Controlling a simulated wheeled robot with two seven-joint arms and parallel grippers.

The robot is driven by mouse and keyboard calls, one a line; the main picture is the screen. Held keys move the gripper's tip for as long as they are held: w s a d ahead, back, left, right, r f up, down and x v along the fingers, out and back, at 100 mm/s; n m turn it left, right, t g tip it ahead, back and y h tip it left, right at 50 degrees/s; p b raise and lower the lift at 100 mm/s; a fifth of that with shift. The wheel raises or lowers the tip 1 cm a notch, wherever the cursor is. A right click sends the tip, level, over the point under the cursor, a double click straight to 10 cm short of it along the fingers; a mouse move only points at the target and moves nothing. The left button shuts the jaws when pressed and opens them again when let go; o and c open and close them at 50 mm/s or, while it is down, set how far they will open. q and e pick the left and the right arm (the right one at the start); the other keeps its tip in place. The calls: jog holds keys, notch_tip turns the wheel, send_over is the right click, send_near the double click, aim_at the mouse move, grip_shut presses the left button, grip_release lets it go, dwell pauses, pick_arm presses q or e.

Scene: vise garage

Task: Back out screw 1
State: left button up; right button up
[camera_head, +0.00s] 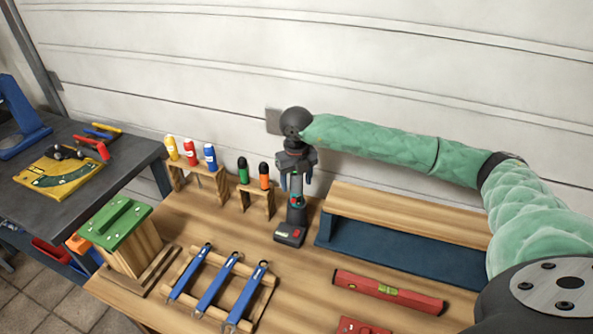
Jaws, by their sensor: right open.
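A cordless power driver (292,226), black and grey with teal and red parts, stands upright on its battery base on the wooden workbench (200,225). My right gripper (297,180) points down over its top, with one finger on each side of the upper part. The jaws are open; I cannot tell whether they touch it. The gripper hides the driver's head. My right arm, with green padding, comes in from the right. I cannot make out a screw in this view. My left gripper is not in view.
A wooden block with a green handled top (117,222) stands at the left, beside several blue wrenches on a rack (218,280). Bottles (190,152) and two screwdrivers stand behind in wooden holders. A long wooden shelf (410,215) and red level (388,291) lie right.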

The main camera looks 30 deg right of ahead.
jog(key=shift+f, duration=0.15)
jog(key=c, duration=1.1)
jog(key=o, duration=0.5)
jog(key=c, duration=0.4)
jog(key=shift+c, duration=0.4)
jog(key=shift+r+p, duration=0.35)
jog(key=shift+r, duration=1.2)
notch_tip(320, 180, up, 12)
jog(key=p, duration=0.2)
jog(key=shift+p, duration=0.4)
